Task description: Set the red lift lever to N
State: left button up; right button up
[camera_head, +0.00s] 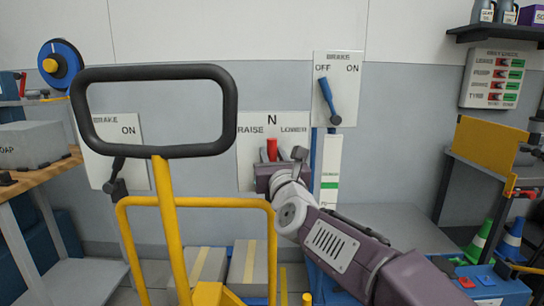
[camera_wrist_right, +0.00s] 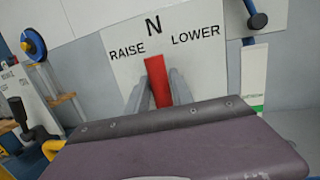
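The red lift lever (camera_head: 271,148) shows on its white plate (camera_head: 246,165), marked RAISE, N and LOWER. It stands upright below the N in the head view. In the right wrist view the red lever (camera_wrist_right: 158,82) also lies below the N, between RAISE and LOWER. My right gripper (camera_wrist_right: 159,92) has one grey finger close along each side of it and appears shut on it. In the head view the gripper's body hides the lever's lower part and the fingers. My left gripper is in neither view.
A yellow pallet truck with a black loop handle (camera_head: 231,110) stands just left of my right arm. A brake panel with a blue lever (camera_head: 327,97) is above right, and another brake panel (camera_head: 127,170) is at left. Boxes (camera_head: 250,267) sit low behind the truck.

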jog(key=shift+o, duration=0.9)
jog(key=v, duration=0.9)
